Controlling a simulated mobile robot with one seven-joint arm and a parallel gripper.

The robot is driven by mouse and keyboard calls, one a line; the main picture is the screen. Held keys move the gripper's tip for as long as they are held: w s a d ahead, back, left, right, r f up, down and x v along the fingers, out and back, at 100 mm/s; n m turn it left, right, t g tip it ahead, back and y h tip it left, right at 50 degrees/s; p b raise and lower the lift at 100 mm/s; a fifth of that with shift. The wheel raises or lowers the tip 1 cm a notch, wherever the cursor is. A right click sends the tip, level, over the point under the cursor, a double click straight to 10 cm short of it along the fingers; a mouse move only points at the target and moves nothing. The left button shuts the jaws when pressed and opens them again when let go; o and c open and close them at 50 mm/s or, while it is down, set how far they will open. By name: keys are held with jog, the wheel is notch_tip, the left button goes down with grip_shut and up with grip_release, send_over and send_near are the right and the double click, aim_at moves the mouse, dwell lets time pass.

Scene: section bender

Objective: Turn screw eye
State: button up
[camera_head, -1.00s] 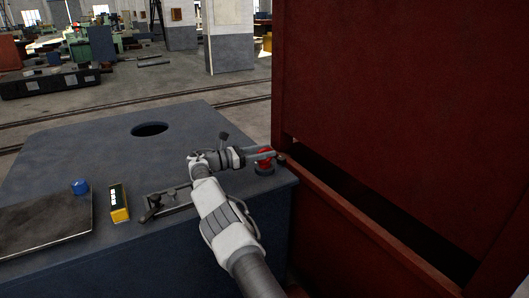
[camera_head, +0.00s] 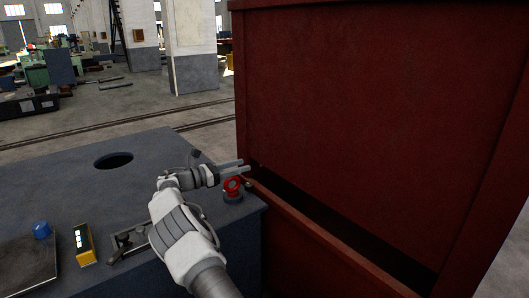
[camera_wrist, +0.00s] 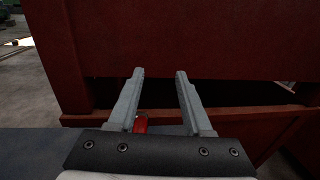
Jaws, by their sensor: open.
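The red screw eye (camera_head: 233,184) stands on a dark round base at the right corner of the blue-grey machine top. My gripper (camera_head: 243,167) is level above and just behind the screw eye in the head view, its fingers pointing right toward the red panel. In the wrist view my gripper (camera_wrist: 158,73) is open with nothing between its fingertips. A red part of the screw eye (camera_wrist: 141,124) shows low, near the base of the left finger; the rest of it is hidden. I cannot tell whether a finger touches it.
A large red cabinet (camera_head: 360,110) with a dark slot stands close at the right, ahead of my fingertips. On the machine top (camera_head: 60,190) are a round hole (camera_head: 114,160), a yellow box (camera_head: 83,245), a blue cap (camera_head: 41,230) and a dark metal fixture (camera_head: 125,243).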

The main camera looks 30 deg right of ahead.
jog(key=s+d+r+p, duration=0.3)
jog(key=s+d+r, duration=0.2)
jog(key=s+d, duration=0.1)
jog(key=shift+d+r, duration=0.2)
jog(key=shift+d, duration=0.15)
jog(key=o, duration=0.4)
jog(key=shift+s+d, duration=0.1)
jog(key=shift+s, duration=0.1)
jog(key=o, duration=0.4)
jog(key=s+m+y, duration=0.1)
jog(key=s+d+m+g+y, duration=0.1)
jog(key=s+m+y, duration=0.2)
jog(key=s, duration=0.1)
jog(key=shift+s+d+r+m+g+p, duration=0.2)
jog(key=shift+d+m+g+p, duration=0.1)
jog(key=shift+m+g+p, duration=0.1)
jog(key=m+t+y+p, duration=0.5)
jog(key=m+y+p, duration=0.1)
jog(key=m+y, duration=0.75)
send_near(232, 191)
jog(key=shift+y, duration=0.45)
jog(key=w+f+b, duration=0.2)
jog(key=w+f, duration=0.1)
jog(key=w+f+b, duration=0.1)
jog(key=f, duration=0.1)
jog(key=shift+w+d+f, duration=0.15)
jog(key=shift+w+d, duration=0.1)
jog(key=shift+d, duration=0.15)
